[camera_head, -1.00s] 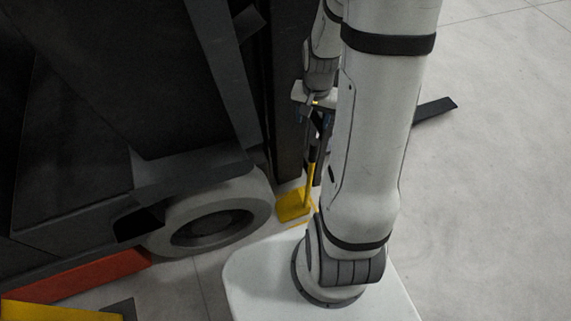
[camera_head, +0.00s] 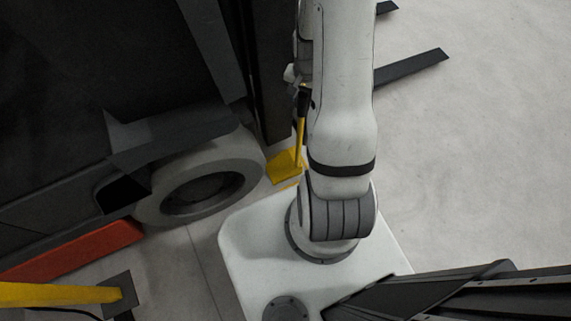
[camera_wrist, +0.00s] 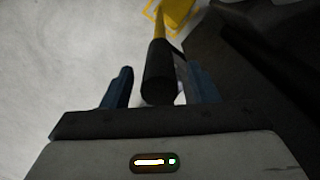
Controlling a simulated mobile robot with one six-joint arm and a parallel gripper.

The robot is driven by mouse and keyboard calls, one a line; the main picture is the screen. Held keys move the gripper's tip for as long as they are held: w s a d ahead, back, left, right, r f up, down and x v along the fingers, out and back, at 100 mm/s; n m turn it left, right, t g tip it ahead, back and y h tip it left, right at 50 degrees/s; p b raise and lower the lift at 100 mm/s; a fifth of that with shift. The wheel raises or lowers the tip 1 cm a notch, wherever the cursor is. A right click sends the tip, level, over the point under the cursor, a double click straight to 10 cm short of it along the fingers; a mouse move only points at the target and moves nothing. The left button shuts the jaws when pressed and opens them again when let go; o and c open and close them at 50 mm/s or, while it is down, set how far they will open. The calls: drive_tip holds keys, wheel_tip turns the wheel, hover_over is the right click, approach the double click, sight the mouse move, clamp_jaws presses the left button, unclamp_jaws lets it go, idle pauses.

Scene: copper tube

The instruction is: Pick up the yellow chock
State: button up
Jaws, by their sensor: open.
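The yellow chock (camera_head: 285,166) rests on the floor beside the front of a vehicle's wheel. A yellow handle with a black grip (camera_head: 303,100) rises from it. In the wrist view the chock (camera_wrist: 181,12) is at the top, and its black grip (camera_wrist: 159,75) points toward the camera. My gripper (camera_wrist: 160,80) is open, with one blue-dark finger on each side of the grip. I cannot tell whether either finger touches it. In the head view my own arm hides the gripper and part of the chock.
The wheel (camera_head: 203,187) and dark vehicle body (camera_head: 110,80) stand close on the left. A dark fork (camera_head: 412,68) extends over the floor at upper right. A red beam (camera_head: 75,252) and a yellow bar (camera_head: 60,294) lie at lower left. Open floor (camera_head: 480,170) is at right.

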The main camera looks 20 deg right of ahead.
drive_tip(key=shift+c, duration=0.5)
clamp_jaws()
idle(0.8)
drive_tip(key=shift+r, duration=0.1)
